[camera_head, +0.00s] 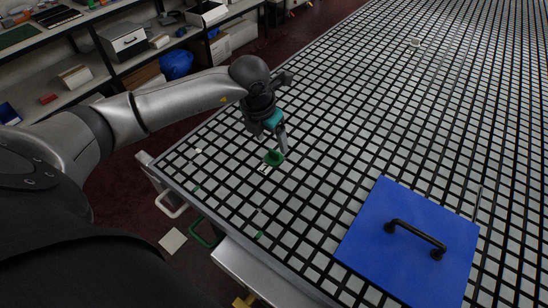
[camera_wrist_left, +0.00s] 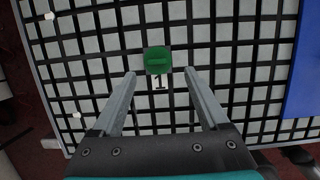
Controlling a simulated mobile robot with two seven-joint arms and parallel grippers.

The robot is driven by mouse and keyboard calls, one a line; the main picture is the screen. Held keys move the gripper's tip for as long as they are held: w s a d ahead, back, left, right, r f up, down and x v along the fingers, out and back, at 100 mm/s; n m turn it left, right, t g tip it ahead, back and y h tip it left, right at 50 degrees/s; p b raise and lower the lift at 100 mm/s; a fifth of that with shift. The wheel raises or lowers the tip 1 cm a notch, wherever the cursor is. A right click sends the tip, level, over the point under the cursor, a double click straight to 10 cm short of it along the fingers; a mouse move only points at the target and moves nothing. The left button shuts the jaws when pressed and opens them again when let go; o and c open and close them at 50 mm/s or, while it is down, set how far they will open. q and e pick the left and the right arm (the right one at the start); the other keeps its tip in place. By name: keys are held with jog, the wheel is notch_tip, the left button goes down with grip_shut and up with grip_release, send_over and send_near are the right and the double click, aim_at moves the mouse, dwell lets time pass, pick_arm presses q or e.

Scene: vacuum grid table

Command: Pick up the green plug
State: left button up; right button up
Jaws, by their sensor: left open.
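The green plug (camera_head: 273,158) sits on the grid table (camera_head: 330,110) near its left edge. In the left wrist view the green plug (camera_wrist_left: 158,60) shows from above, with a black mark like a "1" just below it. My left gripper (camera_head: 283,143) is above and close to the plug in the head view. In the left wrist view my left gripper (camera_wrist_left: 160,80) is open and empty, with one finger on each side below the plug. I cannot tell whether the fingers touch the table. My right gripper is not in view.
A blue plate (camera_head: 385,265) with a black handle (camera_head: 415,238) lies on the table at the lower right. A small white piece (camera_head: 414,43) lies far back. Shelves (camera_head: 110,65) with boxes stand beyond the left edge. Much of the table is clear.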

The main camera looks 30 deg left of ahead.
aim_at(273, 151)
pick_arm(q)
jog(key=shift+a+x, duration=0.1)
jog(key=shift+x, duration=1.35)
jog(key=shift+a+x, duration=0.15)
jog(key=shift+x, duration=1.25)
jog(key=shift+c, duration=0.3)
grip_shut()
